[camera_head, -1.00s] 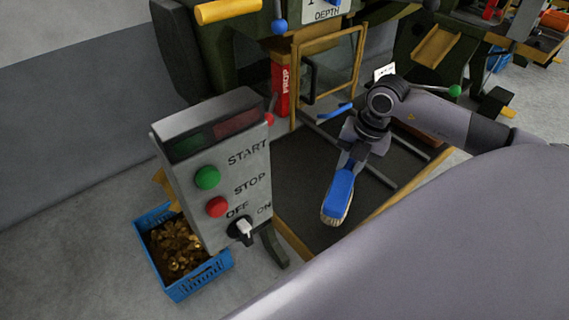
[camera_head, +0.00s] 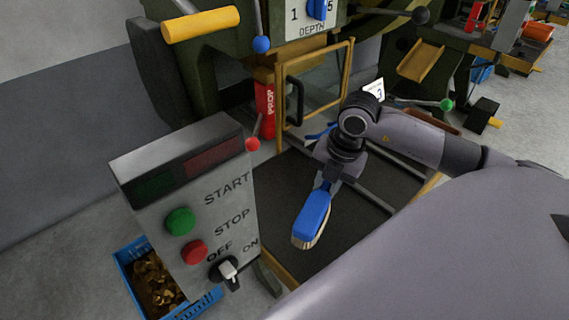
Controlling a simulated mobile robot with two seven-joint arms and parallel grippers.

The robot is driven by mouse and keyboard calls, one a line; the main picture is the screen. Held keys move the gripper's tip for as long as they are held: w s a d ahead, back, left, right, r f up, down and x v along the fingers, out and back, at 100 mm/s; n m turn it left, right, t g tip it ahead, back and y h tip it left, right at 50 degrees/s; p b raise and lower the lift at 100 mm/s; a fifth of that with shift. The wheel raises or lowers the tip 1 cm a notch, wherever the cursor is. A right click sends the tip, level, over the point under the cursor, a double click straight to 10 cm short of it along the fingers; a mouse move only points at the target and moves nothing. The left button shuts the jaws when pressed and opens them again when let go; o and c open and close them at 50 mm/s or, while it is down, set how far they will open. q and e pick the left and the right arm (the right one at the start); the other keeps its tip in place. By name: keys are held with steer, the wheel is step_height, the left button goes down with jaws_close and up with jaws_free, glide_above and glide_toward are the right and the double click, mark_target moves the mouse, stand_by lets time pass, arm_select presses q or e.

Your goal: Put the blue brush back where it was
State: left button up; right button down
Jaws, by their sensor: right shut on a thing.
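The blue brush (camera_head: 313,215) has a blue back and pale bristles. It is in the middle of the head view, tilted, above a dark mat-like surface (camera_head: 345,235) with a yellow edge. My right gripper (camera_head: 327,182) is shut on the upper end of the brush. The gripper's fingers are small and partly hidden by the wrist. My left gripper is not in the view. I cannot tell where the brush was kept before.
A control box (camera_head: 190,200) with START and STOP buttons stands at the left front. A yellow-framed guard (camera_head: 283,100) and a red PROP block (camera_head: 265,108) stand at the back. Metal bars cross the dark surface.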

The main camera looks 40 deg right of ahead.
steer(key=w, duration=0.8)
steer(key=w+a, duration=0.1)
steer(key=w, duration=0.4)
steer(key=shift+p, duration=0.3)
steer(key=shift+w+f, duration=0.1)
steer(key=shift+f, duration=1.65)
steer(key=shift+f, duration=0.2)
steer(key=c, duration=0.9)
jaws_free()
steer(key=shift+c, duration=0.2)
steer(key=shift+r, duration=0.1)
step_height(320, 180, up, 12)
steer(key=s, duration=0.2)
steer(key=shift+d+p, duration=0.35)
steer(key=shift+s, duration=0.1)
